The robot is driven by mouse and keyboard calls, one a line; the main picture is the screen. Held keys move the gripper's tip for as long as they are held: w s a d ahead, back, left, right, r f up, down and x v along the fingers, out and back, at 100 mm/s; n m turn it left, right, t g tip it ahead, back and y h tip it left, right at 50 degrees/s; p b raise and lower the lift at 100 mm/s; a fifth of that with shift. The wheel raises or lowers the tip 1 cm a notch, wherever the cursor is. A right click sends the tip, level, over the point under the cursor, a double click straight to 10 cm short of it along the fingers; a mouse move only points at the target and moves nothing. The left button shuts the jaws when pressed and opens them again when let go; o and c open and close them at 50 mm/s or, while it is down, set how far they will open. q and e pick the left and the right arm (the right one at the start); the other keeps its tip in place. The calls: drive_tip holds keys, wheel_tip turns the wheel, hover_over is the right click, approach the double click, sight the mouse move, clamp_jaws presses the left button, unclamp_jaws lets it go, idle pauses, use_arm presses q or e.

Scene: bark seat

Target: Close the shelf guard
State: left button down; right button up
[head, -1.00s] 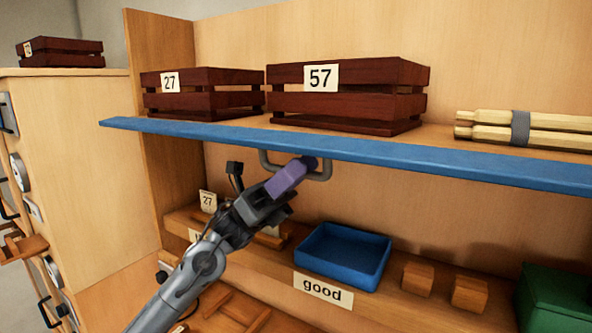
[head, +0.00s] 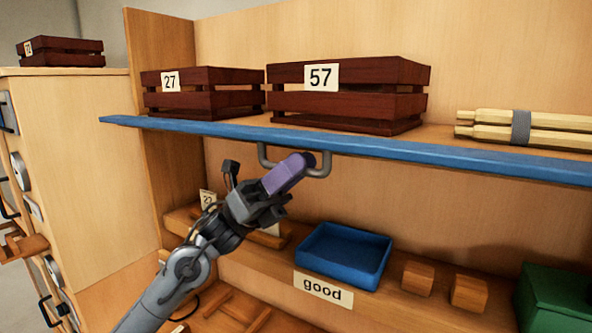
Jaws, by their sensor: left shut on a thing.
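The shelf guard is the long blue bar (head: 420,152) along the front edge of the upper shelf, lying about level with it. A grey handle (head: 323,168) hangs from its underside near the middle. My left gripper (head: 303,162) reaches up from the lower left, with its purple fingers shut on the handle. The fingers hide part of the handle. My right gripper is not in view.
Dark red crates labelled 27 (head: 205,92) and 57 (head: 347,93) and yellow rods (head: 530,129) stand on the shelf behind the guard. Below are a blue tray (head: 345,256), wooden blocks (head: 468,293) and a green box (head: 553,300).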

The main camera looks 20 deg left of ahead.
sight(287, 135)
use_arm(q)
drive_tip(key=r+n+t+y+p, duration=0.2)
drive_tip(key=n+t+y+p, duration=0.1)
drive_tip(key=n, duration=0.3)
drive_tip(key=s+r+n+t+y+p, duration=0.1)
drive_tip(key=r+n+t+y+p, duration=0.1)
drive_tip(key=n+t+y+p, duration=0.1)
drive_tip(key=r+n+t+y+p, duration=0.1)
drive_tip(key=n+t+p, duration=0.3)
drive_tip(key=n, duration=0.4)
drive_tip(key=shift+s+a+r+n+t+y+p, duration=0.25)
drive_tip(key=shift+r+y+p, duration=0.2)
drive_tip(key=shift+y, duration=0.45)
drive_tip(key=n+y+p, duration=0.1)
drive_tip(key=p, duration=0.3)
drive_tip(key=r+n+g+y+p, duration=0.1)
drive_tip(key=n+p, duration=0.1)
drive_tip(key=p, duration=0.2)
drive_tip(key=w+r+n+y+p, duration=0.1)
drive_tip(key=n+y+p, duration=0.1)
drive_tip(key=p, duration=0.2)
drive_tip(key=shift+d+g, duration=0.2)
drive_tip(key=shift+g, duration=0.15)
drive_tip(key=shift+w+f+p, duration=0.1)
drive_tip(key=shift+w+p, duration=0.05)
drive_tip(key=shift+p, duration=0.55)
drive_tip(key=shift+f+n+y+p, duration=0.1)
drive_tip(key=shift+n+y+p, duration=0.15)
drive_tip(key=shift+y+p, duration=0.05)
